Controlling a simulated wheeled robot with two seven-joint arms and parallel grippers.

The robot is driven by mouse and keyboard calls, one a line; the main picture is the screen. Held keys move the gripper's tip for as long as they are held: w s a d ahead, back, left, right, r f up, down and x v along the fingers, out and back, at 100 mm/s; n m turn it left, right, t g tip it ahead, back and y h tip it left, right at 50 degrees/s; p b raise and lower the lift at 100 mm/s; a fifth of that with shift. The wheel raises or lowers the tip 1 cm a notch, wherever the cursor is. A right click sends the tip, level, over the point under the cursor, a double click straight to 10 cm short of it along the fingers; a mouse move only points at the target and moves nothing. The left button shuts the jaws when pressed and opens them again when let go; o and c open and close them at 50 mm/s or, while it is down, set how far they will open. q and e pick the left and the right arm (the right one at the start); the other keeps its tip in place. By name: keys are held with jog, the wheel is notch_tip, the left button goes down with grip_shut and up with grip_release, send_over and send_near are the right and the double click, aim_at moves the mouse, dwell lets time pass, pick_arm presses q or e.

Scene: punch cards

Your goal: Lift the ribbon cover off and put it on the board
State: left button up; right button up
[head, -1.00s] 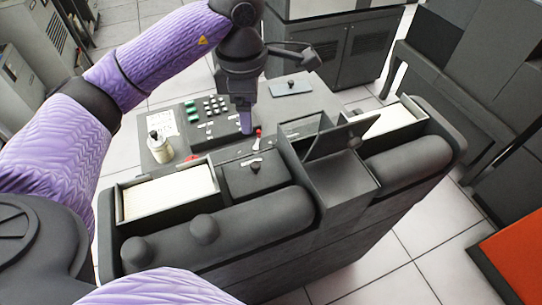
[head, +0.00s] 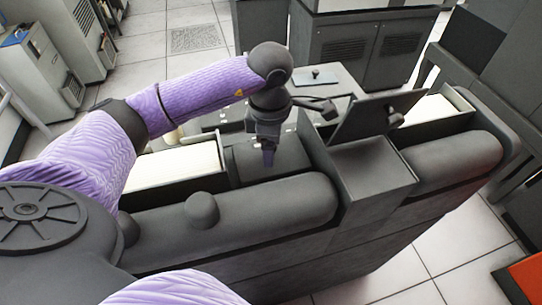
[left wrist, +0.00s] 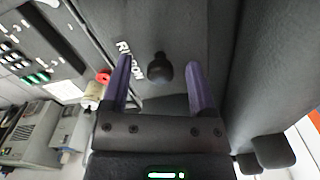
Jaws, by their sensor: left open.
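The ribbon cover (head: 298,160) is a dark grey lid set in the machine top, between the card tray and the dark upright box. In the left wrist view its round black knob (left wrist: 160,68) shows beside the white "RIBBON" lettering (left wrist: 128,52). My left gripper (head: 268,160) is over the cover and hides the knob in the head view. Its purple fingers are open, one on each side of the knob in the left wrist view; contact cannot be told. My right gripper is not in view.
A card tray (head: 180,165) lies left of the cover. The dark upright box (head: 372,165) with a raised tilted panel (head: 372,115) stands close on its right. A red thing (left wrist: 103,77) and a pale bottle (left wrist: 92,95) are nearby.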

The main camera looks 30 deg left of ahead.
pick_arm(q)
jog(key=shift+f, duration=0.35)
grip_shut()
jog(key=shift+r, duration=0.1)
notch_tip(320, 180, up, 22)
jog(key=p, duration=0.9)
